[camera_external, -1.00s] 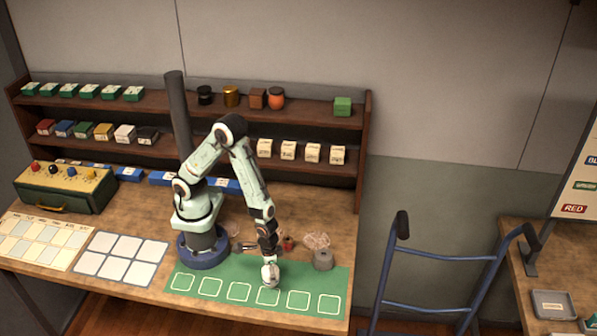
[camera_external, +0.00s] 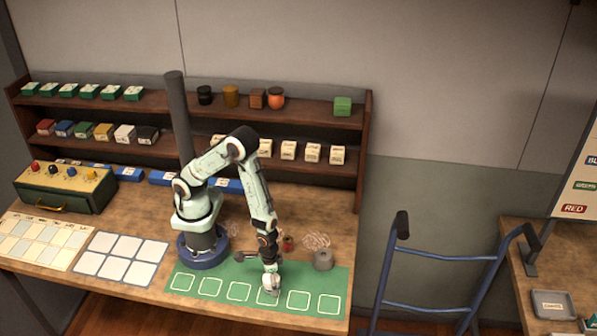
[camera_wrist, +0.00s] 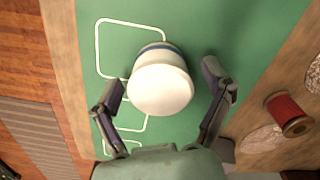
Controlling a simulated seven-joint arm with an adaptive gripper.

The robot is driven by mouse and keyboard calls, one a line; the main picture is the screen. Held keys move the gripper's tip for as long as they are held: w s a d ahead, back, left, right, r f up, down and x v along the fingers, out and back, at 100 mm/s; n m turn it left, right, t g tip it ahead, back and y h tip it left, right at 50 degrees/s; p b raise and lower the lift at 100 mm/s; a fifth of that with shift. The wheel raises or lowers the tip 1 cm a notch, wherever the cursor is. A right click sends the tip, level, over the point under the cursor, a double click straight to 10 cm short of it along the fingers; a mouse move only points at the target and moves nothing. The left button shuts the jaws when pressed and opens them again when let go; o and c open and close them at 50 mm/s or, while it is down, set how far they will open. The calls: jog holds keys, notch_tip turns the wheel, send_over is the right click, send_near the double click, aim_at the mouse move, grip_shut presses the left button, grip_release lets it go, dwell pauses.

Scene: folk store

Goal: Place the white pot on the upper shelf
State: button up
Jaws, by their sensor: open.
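The white pot (camera_wrist: 160,88) has a rounded white top and a blue-grey band near its far edge. It stands on the green mat (camera_wrist: 200,30) in the wrist view. My gripper (camera_wrist: 162,81) is open, with one finger on each side of the pot and green showing between the pot and each finger. In the external view my gripper (camera_external: 270,283) is low over the mat's front half and largely hides the pot. The upper shelf (camera_external: 310,116) is on the rack behind the arm, with a bare stretch right of the orange jar (camera_external: 276,98).
Cream boxes (camera_external: 288,150) fill part of the lower shelf. A red spool (camera_wrist: 288,113) and a grey round object (camera_external: 323,260) sit behind the mat.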

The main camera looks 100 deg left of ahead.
notch_tip(320, 180, up, 6)
jog(key=shift+r, duration=0.15)
jog(key=s+a+r+m, duration=0.2)
jog(key=s+a+r, duration=0.3)
jog(key=a+r, duration=0.4)
notch_tip(320, 180, up, 4)
jog(key=shift+s+r+m+y, duration=0.2)
jog(key=shift+m+y, duration=0.1)
jog(key=shift+y, duration=0.1)
jog(key=shift+o, duration=0.3)
jog(key=s+a+r+m, duration=0.1)
jog(key=s+a+r, duration=0.2)
jog(key=s, duration=0.4)
jog(key=shift+r+m, duration=0.3)
jog(key=shift+r, duration=0.2)
